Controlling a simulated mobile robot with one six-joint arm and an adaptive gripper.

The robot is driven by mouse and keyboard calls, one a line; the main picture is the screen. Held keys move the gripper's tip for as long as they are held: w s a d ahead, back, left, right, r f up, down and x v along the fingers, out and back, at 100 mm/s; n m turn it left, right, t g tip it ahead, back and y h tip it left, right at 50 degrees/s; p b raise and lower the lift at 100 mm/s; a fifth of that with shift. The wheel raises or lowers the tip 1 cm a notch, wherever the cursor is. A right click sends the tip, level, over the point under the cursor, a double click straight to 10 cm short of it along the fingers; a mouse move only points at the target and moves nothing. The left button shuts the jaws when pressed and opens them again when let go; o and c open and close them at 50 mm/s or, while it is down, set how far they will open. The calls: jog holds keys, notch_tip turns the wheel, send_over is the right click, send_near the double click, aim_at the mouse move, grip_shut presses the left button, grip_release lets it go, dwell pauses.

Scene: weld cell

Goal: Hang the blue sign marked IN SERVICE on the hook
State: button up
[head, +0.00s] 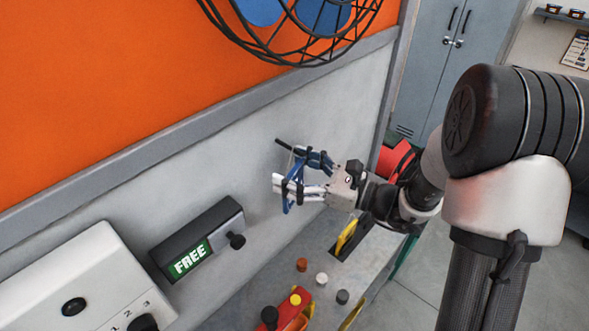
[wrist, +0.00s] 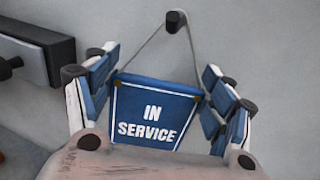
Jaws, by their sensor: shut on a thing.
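The blue sign (wrist: 157,110) with white IN SERVICE lettering is upright and faces the wrist camera. My gripper (wrist: 158,65) is shut on it, with a finger along each side. In the head view my gripper (head: 292,172) is close to the grey wall, and the sign (head: 288,202) shows as a thin blue edge between the fingers. The sign's thin cord (wrist: 145,50) rises from its top corners to the dark hook (wrist: 176,20). The hook (head: 284,144) sticks out of the wall. Whether the cord bears on the hook or only passes by it, I cannot tell.
A dark box with a green FREE label (head: 190,258) and a knob is on the wall to the left. A white numbered switch box (head: 75,285) is further left. A caged fan (head: 300,25) is above. Below is a panel with several coloured buttons (head: 321,279).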

dwell(0.4)
jog(key=o, duration=1.2)
jog(key=shift+c, duration=0.2)
